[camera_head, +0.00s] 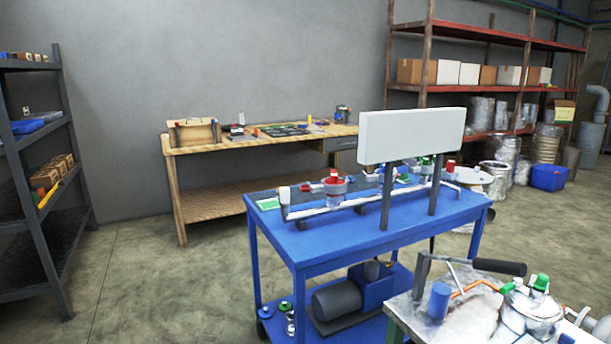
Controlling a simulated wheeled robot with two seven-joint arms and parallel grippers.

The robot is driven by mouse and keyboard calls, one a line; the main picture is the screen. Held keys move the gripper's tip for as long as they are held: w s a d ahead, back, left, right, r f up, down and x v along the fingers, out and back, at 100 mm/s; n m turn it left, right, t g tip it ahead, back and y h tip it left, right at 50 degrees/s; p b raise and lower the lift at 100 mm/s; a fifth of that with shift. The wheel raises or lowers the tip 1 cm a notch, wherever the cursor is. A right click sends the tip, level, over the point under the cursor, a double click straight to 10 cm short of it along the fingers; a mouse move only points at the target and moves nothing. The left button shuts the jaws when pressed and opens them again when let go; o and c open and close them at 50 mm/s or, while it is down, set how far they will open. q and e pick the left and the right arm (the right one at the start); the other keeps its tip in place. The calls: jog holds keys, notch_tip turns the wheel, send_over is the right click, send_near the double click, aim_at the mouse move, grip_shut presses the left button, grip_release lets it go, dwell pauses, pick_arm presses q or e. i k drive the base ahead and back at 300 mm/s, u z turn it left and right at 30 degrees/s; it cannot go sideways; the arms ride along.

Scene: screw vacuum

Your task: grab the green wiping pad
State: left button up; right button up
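A small flat green pad with a pale edge (268,204) lies on the left end of the blue cart's top (340,236). It looks like the green wiping pad, but it is small in this view. It lies beside the left end of a grey rail assembly (335,207). Neither of my grippers shows in the head view, so nothing is seen touching the pad.
A white panel on dark posts (412,136) stands on the cart. A pump (345,297) sits on its lower shelf. A metal-topped bench (440,318) is at front right. A wooden workbench (225,148) stands behind. Floor left of the cart is clear.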

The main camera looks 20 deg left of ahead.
aim_at(404, 178)
jog(key=u, duration=0.2)
jog(key=i, duration=1.05)
